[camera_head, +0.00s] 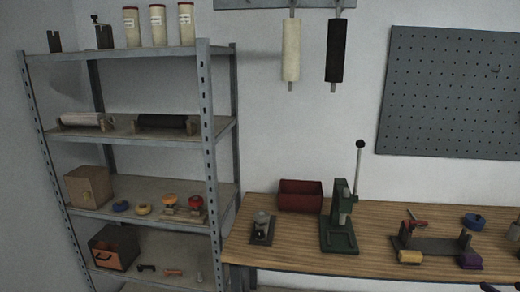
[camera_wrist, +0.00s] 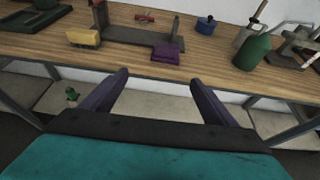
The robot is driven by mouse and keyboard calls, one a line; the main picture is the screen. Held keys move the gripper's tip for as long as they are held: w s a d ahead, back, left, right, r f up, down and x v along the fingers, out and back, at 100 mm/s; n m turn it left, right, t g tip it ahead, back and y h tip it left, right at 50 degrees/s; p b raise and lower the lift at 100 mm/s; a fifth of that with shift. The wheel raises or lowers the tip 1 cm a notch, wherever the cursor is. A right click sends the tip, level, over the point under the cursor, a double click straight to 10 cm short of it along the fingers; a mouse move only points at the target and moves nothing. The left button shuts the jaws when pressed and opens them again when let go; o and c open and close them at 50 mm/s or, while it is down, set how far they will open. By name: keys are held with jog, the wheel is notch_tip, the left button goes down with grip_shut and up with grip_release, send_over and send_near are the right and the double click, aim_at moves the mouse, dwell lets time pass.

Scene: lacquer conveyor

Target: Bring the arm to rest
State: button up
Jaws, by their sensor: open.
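My gripper (camera_wrist: 157,95) shows in the wrist view, its two dark purple fingers spread apart with nothing between them. It is in front of the wooden workbench (camera_wrist: 120,59), and the bench's front edge lies beyond the fingertips. In the head view only a small dark part at the bottom right corner may belong to my arm; the gripper cannot be made out there.
The workbench carries a green press (camera_head: 340,225), a red bin (camera_head: 300,196), a dark bracket stand (camera_head: 435,244), a yellow block (camera_head: 410,257) and a purple block (camera_head: 469,260). A green bottle (camera_wrist: 252,52) stands right. A metal shelf (camera_head: 207,130) is at left.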

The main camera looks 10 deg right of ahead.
jog(key=w+a+f+n+g+y, duration=0.25)
jog(key=w+a+f+n, duration=0.45)
jog(key=a+f, duration=0.5)
jog(key=w+a+f+n+g+y, duration=0.2)
jog(key=w+a+f+n+y, duration=0.2)
jog(key=w+a+f, duration=0.7)
jog(key=s+a+f+n+g+y, duration=0.1)
jog(key=a+f+n, duration=0.2)
jog(key=a, duration=0.4)
jog(key=s+a+f+n+g+y, duration=0.1)
jog(key=a+f+n+g, duration=0.1)
jog(key=a, duration=0.5)
jog(key=s+a+f+n+g, duration=0.35)
jog(key=a+f+n, duration=0.2)
jog(key=a, duration=0.35)
jog(key=s+a+f+n+g, duration=0.2)
jog(key=s+a+f+n, duration=0.3)
jog(key=a, duration=0.4)
jog(key=s+a+f+n+g+h, duration=0.2)
jog(key=s+a+n, duration=0.3)
jog(key=s, duration=0.3)
jog(key=s+a+f+n+g+h, duration=0.2)
jog(key=s+a+f+n+g, duration=0.1)
jog(key=s+a+f+n, duration=0.2)
jog(key=s+n, duration=0.2)
jog(key=n, duration=0.1)
jog(key=shift+s+f+g, duration=0.3)
jog(key=shift+s, duration=0.05)
jog(key=shift+o, duration=0.4)
jog(key=shift+h, duration=0.25)
